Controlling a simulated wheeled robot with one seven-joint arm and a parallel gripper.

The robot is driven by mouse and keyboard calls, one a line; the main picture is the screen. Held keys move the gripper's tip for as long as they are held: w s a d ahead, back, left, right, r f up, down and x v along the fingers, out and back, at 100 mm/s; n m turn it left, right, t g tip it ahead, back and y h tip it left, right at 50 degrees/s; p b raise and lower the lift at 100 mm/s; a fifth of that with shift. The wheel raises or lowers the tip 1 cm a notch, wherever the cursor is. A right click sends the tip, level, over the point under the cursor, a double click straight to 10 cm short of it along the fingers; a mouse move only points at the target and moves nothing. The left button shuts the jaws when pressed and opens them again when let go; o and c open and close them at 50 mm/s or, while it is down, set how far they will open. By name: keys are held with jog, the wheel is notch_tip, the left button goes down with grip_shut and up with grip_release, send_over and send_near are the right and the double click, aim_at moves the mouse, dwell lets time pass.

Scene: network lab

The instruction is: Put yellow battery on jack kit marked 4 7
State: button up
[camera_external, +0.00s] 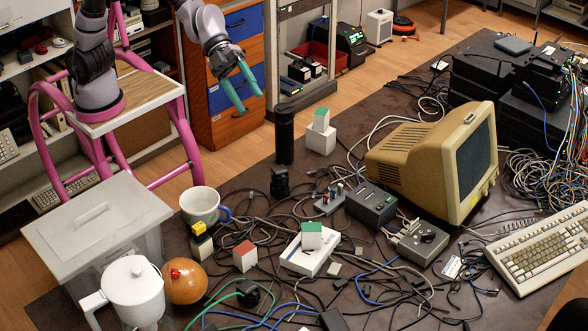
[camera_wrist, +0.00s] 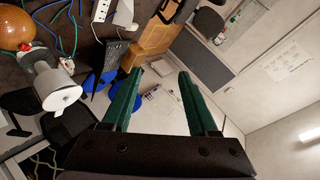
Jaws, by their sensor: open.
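A small yellow-topped block (camera_external: 199,228), which looks like the yellow battery, sits on a dark and yellow block (camera_external: 202,246) at the front of the table, below a white mug. A white box (camera_external: 320,139) with a green-and-white block (camera_external: 321,119) on it stands farther back. A red-topped white block (camera_external: 245,257) and a flat white box (camera_external: 310,250) with a green-topped block (camera_external: 311,235) are near the front. I cannot read a 4 7 marking on any. My gripper (camera_external: 250,103) is open and empty, high beyond the table's back-left edge; its teal fingers (camera_wrist: 160,74) are apart in the wrist view.
A black cylinder (camera_external: 284,135) stands at the table's back edge. The mug (camera_external: 200,205), an orange ball (camera_external: 185,281), a white pot (camera_external: 134,290) and a grey lidded bin (camera_external: 95,225) crowd the left. Cables cover the table; a beige monitor (camera_external: 410,155) stands right.

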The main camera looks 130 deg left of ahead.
jog(key=s+r+n+y, duration=0.3)
jog(key=s+r, duration=0.2)
jog(key=s, duration=0.4)
jog(key=s+r+n+y, duration=0.3)
jog(key=s+r, duration=0.3)
jog(key=s, duration=0.2)
jog(key=s+d+f+n+g, duration=0.1)
jog(key=s+d+f+g, duration=0.1)
jog(key=s, duration=1)
jog(key=s+d+f+n+g+h, duration=0.1)
jog(key=s+d+f+n+g, duration=0.1)
jog(key=s, duration=1)
notch_tip(320, 180, down, 2)
jog(key=shift+d+g, duration=0.3)
jog(key=shift+g, duration=0.2)
